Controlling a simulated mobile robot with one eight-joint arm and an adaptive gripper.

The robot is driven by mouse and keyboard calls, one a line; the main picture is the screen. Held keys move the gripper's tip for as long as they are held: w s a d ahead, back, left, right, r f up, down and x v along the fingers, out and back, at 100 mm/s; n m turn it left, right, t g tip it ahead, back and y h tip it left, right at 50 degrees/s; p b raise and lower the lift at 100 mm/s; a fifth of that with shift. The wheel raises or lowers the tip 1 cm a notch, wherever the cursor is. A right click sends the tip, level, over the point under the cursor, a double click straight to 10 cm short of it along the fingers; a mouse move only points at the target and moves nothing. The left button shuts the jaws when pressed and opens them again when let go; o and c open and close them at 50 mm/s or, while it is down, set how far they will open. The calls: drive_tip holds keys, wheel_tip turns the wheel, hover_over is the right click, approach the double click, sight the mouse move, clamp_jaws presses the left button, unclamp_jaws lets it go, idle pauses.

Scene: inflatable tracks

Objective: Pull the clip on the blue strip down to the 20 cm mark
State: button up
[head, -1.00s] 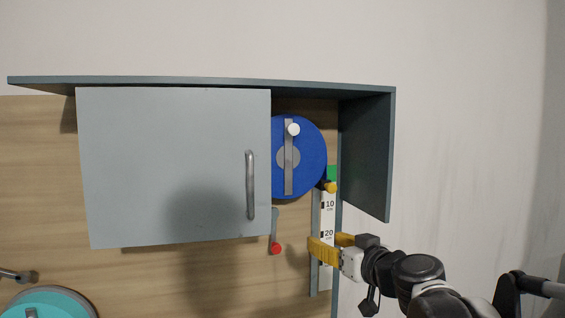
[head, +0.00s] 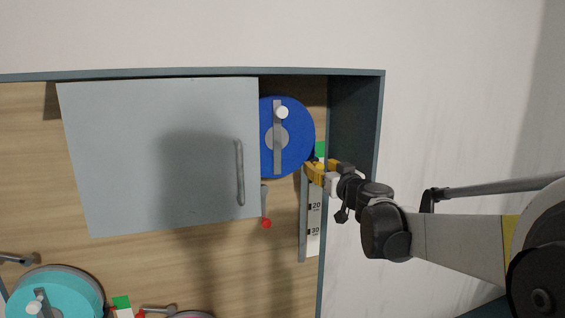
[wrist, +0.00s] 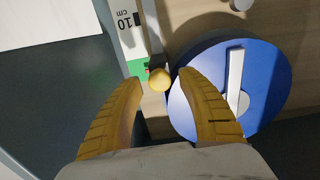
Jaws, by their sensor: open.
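A blue reel (head: 299,150) with a grey crank bar and white knob is mounted on the wooden back panel; it also shows in the wrist view (wrist: 275,85). Beside it runs a white scale strip (head: 314,221) with 20 and 30 cm marks; the wrist view shows its 10 cm end (wrist: 128,28) and a green part. A round yellow knob (wrist: 160,79), apparently the clip, sits by the green end. My gripper (head: 313,170) is open at this upper end. In the wrist view its yellow fingertips (wrist: 161,76) flank the knob. Contact is unclear.
A grey cabinet door (head: 150,150) with a vertical handle (head: 240,172) covers the panel left of the reel. A dark side wall (head: 354,130) stands close right of the scale. A small red-tipped lever (head: 267,223) and a teal reel (head: 75,290) are lower left.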

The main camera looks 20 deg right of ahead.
drive_tip(key=shift+w, duration=0.4)
clamp_jaws()
wheel_tip(320, 180, down, 20)
drive_tip(key=b, duration=1.5)
drive_tip(key=shift+s, duration=0.1)
unclamp_jaws()
drive_tip(key=s, duration=1.2)
